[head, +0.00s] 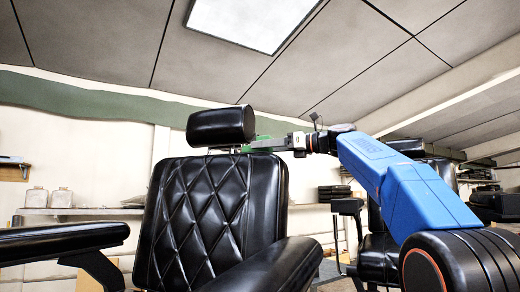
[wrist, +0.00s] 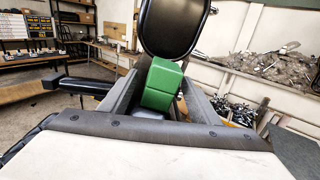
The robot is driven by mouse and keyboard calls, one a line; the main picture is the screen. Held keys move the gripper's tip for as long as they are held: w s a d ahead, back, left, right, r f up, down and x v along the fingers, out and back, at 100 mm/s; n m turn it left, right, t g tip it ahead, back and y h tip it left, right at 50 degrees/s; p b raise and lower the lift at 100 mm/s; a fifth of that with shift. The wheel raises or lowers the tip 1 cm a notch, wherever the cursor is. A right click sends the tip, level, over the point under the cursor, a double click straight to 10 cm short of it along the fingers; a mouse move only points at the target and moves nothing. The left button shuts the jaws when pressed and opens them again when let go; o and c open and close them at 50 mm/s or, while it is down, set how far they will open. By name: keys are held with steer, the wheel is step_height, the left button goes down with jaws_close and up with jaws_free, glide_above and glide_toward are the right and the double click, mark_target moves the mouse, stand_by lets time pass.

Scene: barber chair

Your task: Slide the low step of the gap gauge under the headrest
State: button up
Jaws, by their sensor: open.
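The black headrest (head: 221,127) stands above the backrest of the black barber chair (head: 210,215), with a narrow gap below it. It also shows at the top of the wrist view (wrist: 172,22). The green gap gauge (wrist: 160,85) lies between the two grey fingers of my gripper (wrist: 160,78), its far end close to the headrest's lower edge. In the head view, bits of green show beside the headrest's right side, at my gripper (head: 272,144). My gripper is open around the gauge. The gauge's steps and any contact with the headrest are hard to tell.
The left armrest (head: 65,240) and the right armrest (head: 270,268) flank the seat. A second black chair (head: 378,250) stands behind my arm at right. Wall shelves (head: 80,211) with containers are behind. Air right of the headrest, above my arm, is clear.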

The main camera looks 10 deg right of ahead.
steer(key=shift+c, duration=0.5)
steer(key=c, duration=1.2)
steer(key=shift+c, duration=0.2)
steer(key=shift+r, duration=0.1)
steer(key=shift+d+r, duration=0.1)
steer(key=shift+r, duration=0.15)
steer(key=v, duration=1.7)
steer(key=shift+m, duration=0.9)
steer(key=w+a+r, duration=0.2)
steer(key=a, duration=0.1)
steer(key=w+a+r, duration=0.2)
steer(key=w+a, duration=0.1)
steer(key=w+a+r, duration=0.2)
steer(key=a, duration=0.1)
steer(key=shift+w, duration=0.3)
